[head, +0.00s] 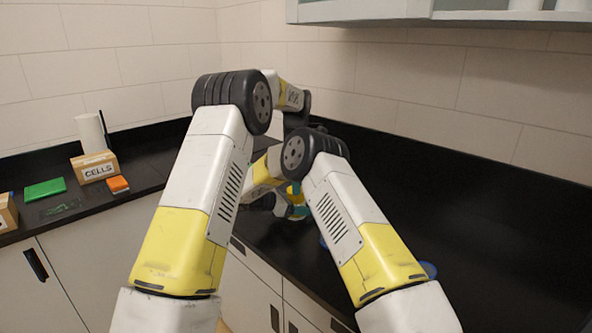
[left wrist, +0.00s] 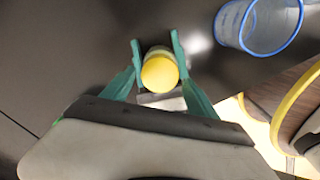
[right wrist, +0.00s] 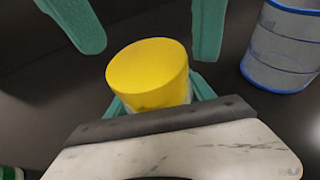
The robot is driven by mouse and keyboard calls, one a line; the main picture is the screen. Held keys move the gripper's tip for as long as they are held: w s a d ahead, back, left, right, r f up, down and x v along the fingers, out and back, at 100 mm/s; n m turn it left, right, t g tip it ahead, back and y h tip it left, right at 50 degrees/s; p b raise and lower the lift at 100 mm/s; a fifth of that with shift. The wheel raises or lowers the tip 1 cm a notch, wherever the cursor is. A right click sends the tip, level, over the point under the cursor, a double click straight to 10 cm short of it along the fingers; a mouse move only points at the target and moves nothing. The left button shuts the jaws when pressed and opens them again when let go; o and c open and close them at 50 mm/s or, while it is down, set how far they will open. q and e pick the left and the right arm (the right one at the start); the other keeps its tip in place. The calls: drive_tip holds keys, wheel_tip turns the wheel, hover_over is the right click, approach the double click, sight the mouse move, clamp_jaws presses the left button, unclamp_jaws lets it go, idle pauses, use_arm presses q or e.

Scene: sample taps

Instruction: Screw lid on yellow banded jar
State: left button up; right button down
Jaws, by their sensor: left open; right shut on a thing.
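A yellow lid (right wrist: 148,72) sits on top of a jar, seen close in the right wrist view; it also shows end-on in the left wrist view (left wrist: 160,74). Only a pale sliver of the jar (right wrist: 188,94) shows below the lid. My right gripper (right wrist: 158,100) is shut on the jar under the lid. My left gripper (left wrist: 156,46) is open, with one teal finger on each side of the lid; I cannot tell whether they touch it.
A clear blue-rimmed container (left wrist: 258,24) stands on the dark counter beside the jar. At the left of the counter are a CELLS box (head: 95,168), a green item (head: 44,189) and an orange item (head: 118,185). The right counter is mostly bare.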

use_arm(q)
drive_tip(key=shift+f, duration=1.25)
drive_tip(key=c, duration=1.3)
drive_tip(key=o, duration=1.5)
drive_tip(key=shift+r, duration=2.3)
drive_tip(key=o, duration=0.5)
drive_tip(key=shift+r, duration=0.1)
wheel_tip(320, 180, up, 12)
